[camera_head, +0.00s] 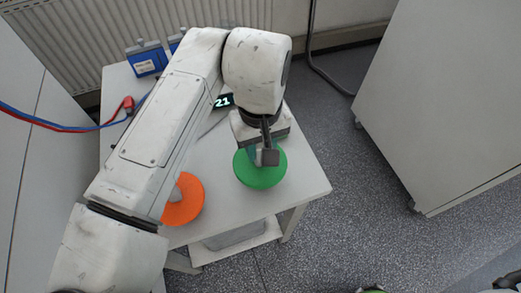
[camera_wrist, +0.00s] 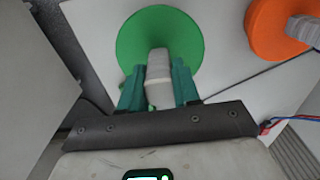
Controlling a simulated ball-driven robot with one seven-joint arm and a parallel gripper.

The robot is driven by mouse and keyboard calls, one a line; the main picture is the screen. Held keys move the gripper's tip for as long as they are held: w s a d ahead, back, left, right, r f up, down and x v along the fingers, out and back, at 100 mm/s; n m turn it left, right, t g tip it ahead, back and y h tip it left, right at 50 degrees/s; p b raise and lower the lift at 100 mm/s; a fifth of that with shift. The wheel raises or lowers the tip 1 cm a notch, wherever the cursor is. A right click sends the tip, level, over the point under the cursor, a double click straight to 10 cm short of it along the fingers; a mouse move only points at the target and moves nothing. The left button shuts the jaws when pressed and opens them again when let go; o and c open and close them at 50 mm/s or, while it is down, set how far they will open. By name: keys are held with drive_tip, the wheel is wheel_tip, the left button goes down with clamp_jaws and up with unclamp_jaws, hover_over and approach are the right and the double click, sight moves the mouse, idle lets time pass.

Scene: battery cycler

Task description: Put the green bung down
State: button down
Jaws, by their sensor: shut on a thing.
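The green bung (camera_head: 262,178) is a flat round green disc with a pale grip in its middle. In the head view it is over the right front part of the white table (camera_head: 305,183). My gripper (camera_head: 263,155) is above it, pointing down. In the wrist view the teal fingers of my gripper (camera_wrist: 158,72) are on both sides of the pale grip of the green bung (camera_wrist: 180,30), shut on it. I cannot tell whether the disc touches the table top.
An orange bung (camera_head: 182,208) with a grey knob is at the table's front left, partly behind my arm. Blue boxes (camera_head: 147,60) stand at the back left. Red and blue cables (camera_head: 60,125) run in from the left. A pale cabinet (camera_head: 450,100) stands right, past open floor.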

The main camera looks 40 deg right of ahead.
drive_tip(key=shift+f, duration=1.15)
drive_tip(key=c, duration=0.8)
unclamp_jaws()
drive_tip(key=shift+s, duration=0.1)
wheel_tip(320, 180, up, 12)
drive_tip(key=shift+r, duration=0.1)
